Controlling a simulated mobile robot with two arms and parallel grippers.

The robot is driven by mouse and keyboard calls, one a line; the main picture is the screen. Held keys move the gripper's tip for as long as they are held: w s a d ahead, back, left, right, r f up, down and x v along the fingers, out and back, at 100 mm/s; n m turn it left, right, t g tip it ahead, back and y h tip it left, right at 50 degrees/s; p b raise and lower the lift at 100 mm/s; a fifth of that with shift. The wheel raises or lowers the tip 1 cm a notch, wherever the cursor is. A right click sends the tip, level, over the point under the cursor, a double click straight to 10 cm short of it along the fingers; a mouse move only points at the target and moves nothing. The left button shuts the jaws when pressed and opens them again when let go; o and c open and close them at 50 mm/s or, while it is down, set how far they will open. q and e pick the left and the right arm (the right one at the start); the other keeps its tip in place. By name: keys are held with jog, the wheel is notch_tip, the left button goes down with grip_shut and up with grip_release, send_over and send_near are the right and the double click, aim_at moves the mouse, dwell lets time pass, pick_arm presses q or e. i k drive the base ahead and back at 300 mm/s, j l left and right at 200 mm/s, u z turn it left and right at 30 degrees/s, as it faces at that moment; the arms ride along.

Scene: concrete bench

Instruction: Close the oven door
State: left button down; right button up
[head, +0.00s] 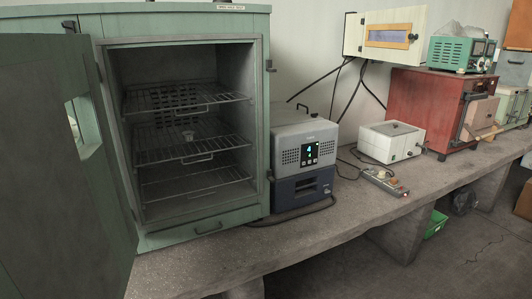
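The green oven (268,120) stands on the concrete bench at the left of the head view. Its door (50,190) is hinged on the left and swung wide open toward me, filling the left edge of the picture. The door has a small window (83,128). Neither of my grippers shows in the view.
A grey-blue device with a lit display (304,158) stands just right of the oven. Farther right are a white box (391,141), a power strip (384,181) and a red cabinet (425,110). The bench front (290,235) is mostly clear.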

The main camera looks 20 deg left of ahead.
aim_at(68, 231)
jog(key=j+u, duration=0.3)
jog(key=j, duration=0.9)
jog(key=j+u, duration=0.35)
jog(key=j, duration=0.9)
